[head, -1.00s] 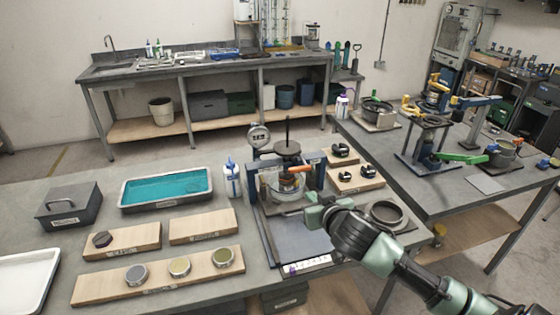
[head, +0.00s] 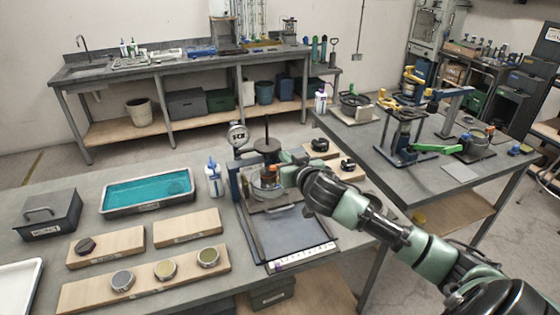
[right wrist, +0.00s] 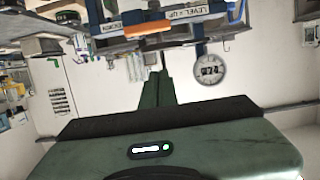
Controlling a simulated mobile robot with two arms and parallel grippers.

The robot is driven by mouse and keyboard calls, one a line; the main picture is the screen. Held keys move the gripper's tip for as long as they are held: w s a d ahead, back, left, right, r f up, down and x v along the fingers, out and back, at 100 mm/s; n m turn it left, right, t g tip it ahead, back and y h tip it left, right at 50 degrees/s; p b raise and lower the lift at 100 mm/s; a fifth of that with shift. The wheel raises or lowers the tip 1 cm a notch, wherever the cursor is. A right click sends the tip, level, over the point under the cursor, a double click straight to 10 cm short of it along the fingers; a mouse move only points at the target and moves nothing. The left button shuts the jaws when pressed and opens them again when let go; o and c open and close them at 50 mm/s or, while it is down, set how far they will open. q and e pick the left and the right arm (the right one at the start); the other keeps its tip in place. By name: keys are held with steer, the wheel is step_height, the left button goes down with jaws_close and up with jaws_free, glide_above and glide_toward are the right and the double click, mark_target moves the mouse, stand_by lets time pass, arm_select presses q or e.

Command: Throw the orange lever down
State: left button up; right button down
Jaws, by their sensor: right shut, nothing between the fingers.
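The orange lever (head: 271,168) is on the press-like rig (head: 268,148) with the blue frame, on the near bench. In the head view only a small orange part shows, the rest being hidden by my right gripper. In the right wrist view the orange lever (right wrist: 148,28) is a short bar lying nearly level across the top of the picture. My right gripper (head: 283,160) is shut and empty, close to the lever's right side. In the right wrist view its dark green fingers (right wrist: 157,75) point towards the lever, with a gap showing. My left gripper is not in view.
A round dial gauge (head: 238,136) stands at the rig's left, with a white-and-blue bottle (head: 214,178) beside it. A tray of teal liquid (head: 148,190) and wooden boards (head: 187,228) lie further left. Small wooden blocks with black parts (head: 346,172) sit behind my right arm.

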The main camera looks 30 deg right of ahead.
steer(key=w+d+f+p, duration=0.1)
steer(key=w+f+p, duration=0.1)
steer(key=w+f, duration=0.3)
steer(key=shift+f, duration=0.15)
stand_by(0.4)
